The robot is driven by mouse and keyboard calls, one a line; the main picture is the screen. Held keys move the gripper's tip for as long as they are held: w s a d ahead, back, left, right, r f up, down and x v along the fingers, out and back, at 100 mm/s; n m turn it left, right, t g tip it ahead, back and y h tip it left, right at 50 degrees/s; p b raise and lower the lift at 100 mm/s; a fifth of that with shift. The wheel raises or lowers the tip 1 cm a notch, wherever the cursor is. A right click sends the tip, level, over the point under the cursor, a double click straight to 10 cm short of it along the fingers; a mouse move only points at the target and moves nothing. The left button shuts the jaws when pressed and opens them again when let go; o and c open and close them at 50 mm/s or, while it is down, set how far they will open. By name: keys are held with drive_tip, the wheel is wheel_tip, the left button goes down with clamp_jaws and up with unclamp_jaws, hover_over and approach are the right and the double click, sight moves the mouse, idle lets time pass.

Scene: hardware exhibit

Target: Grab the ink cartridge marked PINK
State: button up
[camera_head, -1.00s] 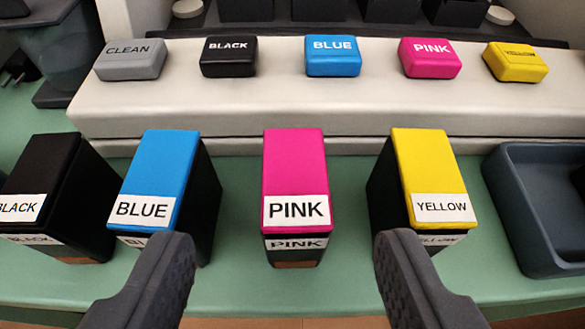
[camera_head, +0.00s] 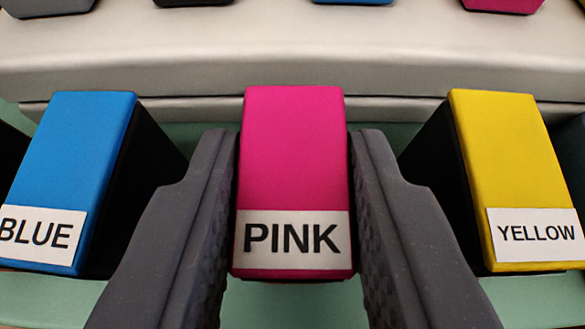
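The PINK ink cartridge (camera_head: 294,150) stands in the middle of the view, with a pink top and a white label reading PINK. My gripper (camera_head: 294,165) has one dark finger on its left side and one on its right side. Both fingers sit close against the cartridge with no clear gap, so the gripper looks shut on it. The cartridge looks upright, still between its neighbours. Its lower part is hidden from this view.
The BLUE cartridge (camera_head: 75,150) stands to the left and the YELLOW cartridge (camera_head: 510,150) to the right, each close to a finger. A pale ledge (camera_head: 290,55) runs behind, with coloured blocks on it. The green surface (camera_head: 290,305) shows in front.

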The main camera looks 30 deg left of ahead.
sight(289, 230)
drive_tip(key=c, duration=0.3)
drive_tip(key=shift+r+p, duration=0.75)
drive_tip(key=shift+r, duration=0.95)
drive_tip(key=shift+s+r, duration=0.15)
drive_tip(key=shift+r, duration=0.1)
drive_tip(key=s+d+b, duration=0.1)
drive_tip(key=s+d, duration=0.1)
drive_tip(key=s, duration=0.2)
drive_tip(key=s+d+b, duration=0.1)
drive_tip(key=s+d, duration=0.2)
drive_tip(key=s, duration=0.1)
drive_tip(key=s+d+r+b, duration=0.1)
drive_tip(key=s+d, duration=0.2)
drive_tip(key=s, duration=0.2)
drive_tip(key=shift+s+d, duration=0.1)
